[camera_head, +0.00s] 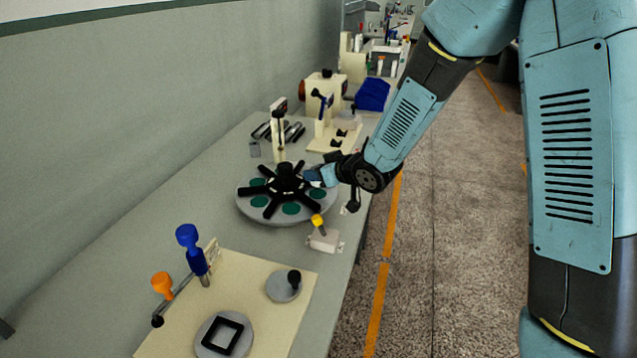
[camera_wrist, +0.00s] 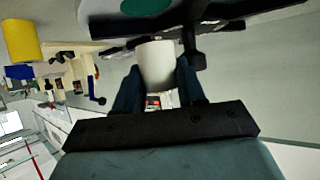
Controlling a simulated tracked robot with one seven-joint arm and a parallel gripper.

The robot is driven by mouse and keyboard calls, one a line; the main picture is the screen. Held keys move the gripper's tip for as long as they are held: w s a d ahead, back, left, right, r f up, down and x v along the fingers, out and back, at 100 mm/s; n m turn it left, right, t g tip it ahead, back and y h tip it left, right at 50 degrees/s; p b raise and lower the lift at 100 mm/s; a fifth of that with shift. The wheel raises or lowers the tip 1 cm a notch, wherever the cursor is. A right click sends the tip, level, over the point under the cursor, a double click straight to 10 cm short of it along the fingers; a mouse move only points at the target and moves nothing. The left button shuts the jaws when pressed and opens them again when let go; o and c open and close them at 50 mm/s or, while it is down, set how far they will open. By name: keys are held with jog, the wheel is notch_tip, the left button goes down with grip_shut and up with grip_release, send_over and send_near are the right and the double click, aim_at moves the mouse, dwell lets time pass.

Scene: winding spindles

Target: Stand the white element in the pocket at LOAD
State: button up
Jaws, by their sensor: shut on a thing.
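The white element (camera_wrist: 157,66) is a short white cylinder between the fingers of my gripper (camera_wrist: 158,82) in the wrist view. My gripper is shut on it. In the head view my gripper (camera_head: 320,177) is at the right rim of a round grey turntable (camera_head: 243,206), and the element is mostly hidden there. The turntable carries a black hub with arms (camera_head: 286,180) and green round pockets (camera_head: 291,208) between them. In the wrist view a black arm end (camera_wrist: 192,50) is close beside the element; I cannot tell whether they touch. No LOAD marking is legible.
A yellow-capped fixture (camera_head: 323,238) stands in front of the turntable near the bench edge. A cream board (camera_head: 180,325) with blue and orange knobs lies nearer. Behind are a cream press stand (camera_head: 335,135) and a blue bin (camera_head: 372,94). Bare bench (camera_head: 150,215) lies at left.

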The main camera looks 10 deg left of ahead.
jog(key=shift+w+a+f, duration=0.2)
jog(key=shift+f, duration=0.3)
notch_tip(320, 180, down, 3)
jog(key=shift+r, duration=0.15)
jog(key=o, duration=0.8)
jog(key=shift+o, duration=0.2)
jog(key=v, duration=1.2)
jog(key=shift+d, duration=0.1)
